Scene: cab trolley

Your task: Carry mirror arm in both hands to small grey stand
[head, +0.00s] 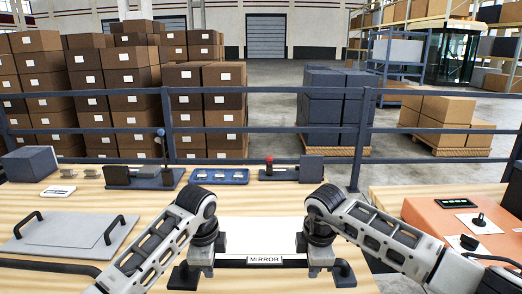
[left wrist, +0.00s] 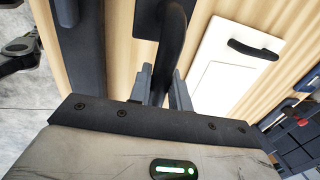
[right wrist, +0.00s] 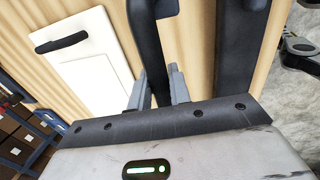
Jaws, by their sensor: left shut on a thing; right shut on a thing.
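The mirror arm is a dark bar with a pale MIRROR label (head: 264,260) at the front middle of the head view, roughly level. My left gripper (head: 199,266) is shut on its left end and my right gripper (head: 322,266) on its right end. In the left wrist view a dark rounded part (left wrist: 172,48) lies between the fingers; a similar part (right wrist: 147,45) lies between the fingers in the right wrist view. I cannot tell whether the bar touches the table. Several small grey or dark fixtures stand along the back; I cannot tell which is the small grey stand.
A white panel (head: 262,235) lies just behind the bar. A grey plate with black handles (head: 65,233) is left. A lever fixture (head: 145,177), blue tray (head: 220,177) and red-knobbed fixture (head: 291,172) line the back. An orange console (head: 455,230) is right, across a gap.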

